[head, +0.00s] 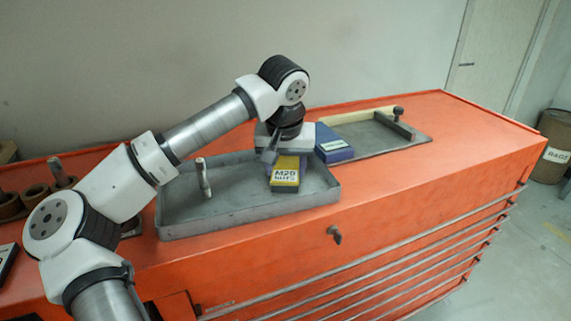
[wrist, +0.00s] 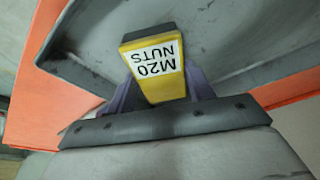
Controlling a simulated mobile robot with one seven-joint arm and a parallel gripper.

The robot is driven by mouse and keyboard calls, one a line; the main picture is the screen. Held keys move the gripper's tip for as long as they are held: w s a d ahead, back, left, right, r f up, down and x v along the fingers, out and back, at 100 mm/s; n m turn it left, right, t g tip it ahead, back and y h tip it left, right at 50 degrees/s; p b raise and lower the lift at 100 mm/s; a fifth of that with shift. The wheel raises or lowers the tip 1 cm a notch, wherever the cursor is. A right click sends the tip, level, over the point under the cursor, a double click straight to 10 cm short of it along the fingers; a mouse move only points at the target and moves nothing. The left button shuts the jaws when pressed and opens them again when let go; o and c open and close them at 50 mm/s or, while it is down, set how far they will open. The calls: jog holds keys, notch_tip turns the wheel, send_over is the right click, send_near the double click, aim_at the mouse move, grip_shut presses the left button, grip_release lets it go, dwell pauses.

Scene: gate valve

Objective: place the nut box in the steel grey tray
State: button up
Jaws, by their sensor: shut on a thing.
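The nut box (head: 286,173) is yellow with a dark end and a white label reading "M20 NUTS". It also shows in the wrist view (wrist: 157,70), held between the two fingers of my gripper (wrist: 160,98). In the head view my gripper (head: 272,157) points down over the right part of the steel grey tray (head: 240,212), shut on the box. The box is over the inside of the tray, near its right end. I cannot tell whether its underside touches the tray floor.
An upright metal bolt (head: 203,178) stands in the tray's left part. A blue box (head: 333,150) lies just right of the tray, beside a grey mat (head: 385,138) with a metal tool. Rings (head: 36,192) stand at the left. The orange cabinet top (head: 460,125) is clear at the right.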

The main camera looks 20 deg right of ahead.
jog(key=shift+f, duration=0.1)
jog(key=o, duration=1.3)
jog(key=shift+r, duration=0.2)
jog(key=v, duration=1.1)
jog(key=shift+r+b, duration=0.4)
jog(key=shift+r, duration=0.05)
